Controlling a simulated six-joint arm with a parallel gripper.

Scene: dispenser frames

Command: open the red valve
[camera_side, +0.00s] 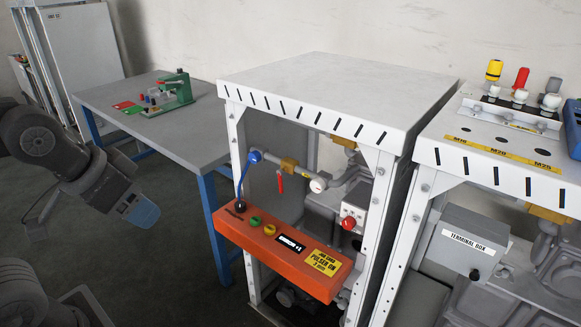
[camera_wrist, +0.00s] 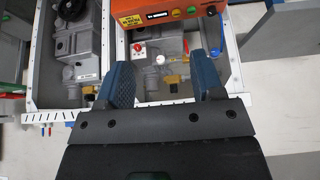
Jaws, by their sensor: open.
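The red valve shows in the side view as a small red lever (camera_side: 280,181) hanging down below a brass valve body (camera_side: 289,164) on a pipe inside the white frame. In the wrist view the small red lever (camera_wrist: 173,88) shows beside the brass body (camera_wrist: 173,79), between my fingers in the picture. My gripper (camera_side: 140,211) is left of the frame in the side view, well apart from the valve. Its two blue fingers are spread and empty in the wrist view (camera_wrist: 163,82).
An orange control panel (camera_side: 283,257) juts from the frame's front, below the valve; it also shows in the wrist view (camera_wrist: 180,18). A grey table (camera_side: 165,125) stands behind left.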

